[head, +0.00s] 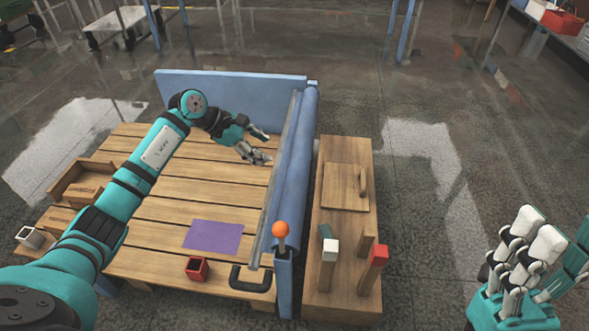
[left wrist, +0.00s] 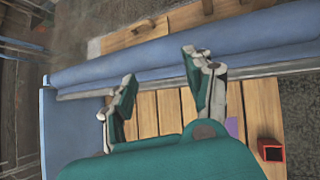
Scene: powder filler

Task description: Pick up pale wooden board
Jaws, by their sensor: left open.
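The pale wooden board (head: 340,190) is a flat, squarish board with an upright handle (head: 363,181) near its right edge. It lies on the far part of a narrow wooden bench (head: 330,222). My left gripper (head: 266,147) is open and empty above the slatted wooden platform. It is left of the blue padded rail, which stands between it and the board. In the left wrist view the open fingers (left wrist: 163,80) point toward the rail, with the bench beyond. My right gripper (head: 533,240) is at the lower right, apart from the board; its jaw opening is unclear.
The blue padded rail (head: 295,165) and a blue panel (head: 235,92) border the slatted platform (head: 160,235). An orange-knobbed lever (head: 280,230) stands at the rail's near end. White-topped (head: 329,250) and red-topped (head: 378,255) posts stand on the near bench. A purple sheet (head: 213,236) lies on the platform.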

